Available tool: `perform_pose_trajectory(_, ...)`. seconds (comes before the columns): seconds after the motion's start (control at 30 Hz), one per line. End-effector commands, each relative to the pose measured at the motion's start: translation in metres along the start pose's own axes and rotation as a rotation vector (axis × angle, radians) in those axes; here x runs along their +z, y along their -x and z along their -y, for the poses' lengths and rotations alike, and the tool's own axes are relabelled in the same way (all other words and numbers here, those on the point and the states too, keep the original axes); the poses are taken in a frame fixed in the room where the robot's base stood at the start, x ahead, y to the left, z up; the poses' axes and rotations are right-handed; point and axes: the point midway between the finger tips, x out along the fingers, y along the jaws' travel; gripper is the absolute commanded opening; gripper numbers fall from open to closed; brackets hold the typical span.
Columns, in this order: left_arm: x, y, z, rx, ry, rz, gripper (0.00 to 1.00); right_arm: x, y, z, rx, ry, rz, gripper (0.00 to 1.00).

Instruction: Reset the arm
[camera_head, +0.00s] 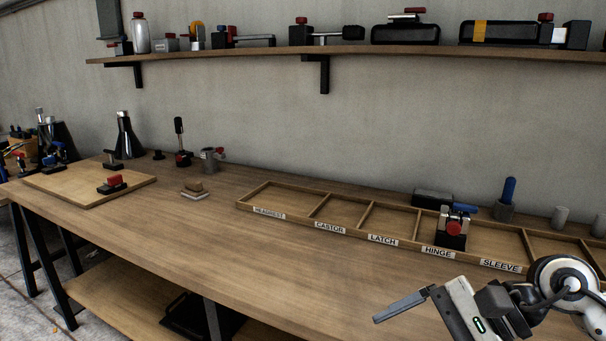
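My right gripper (400,305) is at the bottom right, over the bench's front edge, pointing left. One dark finger shows clearly and nothing is seen in its grip; the frame does not show whether it is open or shut. My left gripper is out of view. Which thing the task calls the arm is not clear from the picture. A clamp-like part with a red knob (454,229) and a blue lever sits in the tray compartment labelled HINGE. A device with an upright black lever (180,143) stands at the back of the bench.
The wooden bench (240,255) has clear room at its front and middle. The divided tray (335,232) lies along the right. A board (62,183) with a red-topped clamp (112,185) lies at the left. A wall shelf (270,52) holds several parts.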

Motion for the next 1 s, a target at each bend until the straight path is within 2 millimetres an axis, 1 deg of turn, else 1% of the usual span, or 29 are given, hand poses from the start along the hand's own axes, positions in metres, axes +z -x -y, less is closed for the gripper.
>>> perform_pose_trajectory(0.03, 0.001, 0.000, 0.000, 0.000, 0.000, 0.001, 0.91, 0.029, -0.027, 0.003, -0.105, -0.250, 0.227, 0.87)
perform_pose_trajectory(0.07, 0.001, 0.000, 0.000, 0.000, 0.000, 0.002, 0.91, 0.044, -0.034, 0.011, -0.170, -0.420, 0.360, 0.87)
perform_pose_trajectory(0.1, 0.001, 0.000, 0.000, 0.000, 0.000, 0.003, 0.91, 0.056, -0.038, 0.021, -0.245, -0.663, 0.532, 0.87)
perform_pose_trajectory(0.13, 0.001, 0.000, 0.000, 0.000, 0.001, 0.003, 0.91, 0.060, -0.038, 0.029, -0.294, -0.852, 0.660, 0.87)
perform_pose_trajectory(0.17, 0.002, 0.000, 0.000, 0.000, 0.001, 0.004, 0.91, 0.060, -0.037, 0.035, -0.337, -1.050, 0.787, 0.87)
perform_pose_trajectory(0.2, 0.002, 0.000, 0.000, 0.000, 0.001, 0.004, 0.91, 0.051, -0.035, 0.041, -0.387, -1.319, 0.953, 0.87)
perform_pose_trajectory(0.27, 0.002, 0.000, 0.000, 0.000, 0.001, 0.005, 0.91, 0.025, -0.035, 0.040, -0.449, -1.740, 1.200, 0.87)
perform_pose_trajectory(0.3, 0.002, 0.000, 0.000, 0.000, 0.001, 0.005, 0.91, 0.001, -0.039, 0.029, -0.482, -2.027, 1.365, 0.87)
perform_pose_trajectory(0.37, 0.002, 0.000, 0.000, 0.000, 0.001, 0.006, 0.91, -0.035, -0.051, 0.002, -0.526, -2.433, 1.598, 0.87)
perform_pose_trajectory(0.4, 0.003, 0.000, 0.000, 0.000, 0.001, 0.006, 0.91, -0.053, -0.061, -0.020, 0.523, 2.535, -1.651, 0.87)
perform_pose_trajectory(0.47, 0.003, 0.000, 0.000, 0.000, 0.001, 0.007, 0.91, -0.072, -0.078, -0.054, 0.446, 2.271, -1.468, 0.87)
perform_pose_trajectory(0.5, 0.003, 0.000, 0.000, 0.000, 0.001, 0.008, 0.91, -0.079, -0.089, -0.077, 0.407, 2.116, -1.366, 0.87)
perform_pose_trajectory(0.53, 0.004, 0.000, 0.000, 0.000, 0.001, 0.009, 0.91, -0.083, -0.098, -0.093, 0.381, 2.010, -1.298, 0.87)
perform_pose_trajectory(0.6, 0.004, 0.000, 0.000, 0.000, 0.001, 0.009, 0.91, -0.087, -0.115, -0.126, 0.338, 1.801, -1.167, 0.87)
perform_pose_trajectory(0.7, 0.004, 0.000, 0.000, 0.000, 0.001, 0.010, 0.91, -0.084, -0.132, -0.160, 0.300, 1.593, -1.041, 0.87)
perform_pose_trajectory(0.8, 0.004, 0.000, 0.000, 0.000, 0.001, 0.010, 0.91, -0.081, -0.142, -0.178, 0.281, 1.483, -0.976, 0.87)
perform_pose_trajectory(0.83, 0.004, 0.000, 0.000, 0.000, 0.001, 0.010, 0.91, -0.080, -0.143, -0.180, 0.278, 1.466, -0.965, 0.87)
perform_pose_trajectory(1.0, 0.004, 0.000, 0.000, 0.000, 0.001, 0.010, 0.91, -0.080, -0.144, -0.182, 0.276, 1.458, -0.961, 0.87)
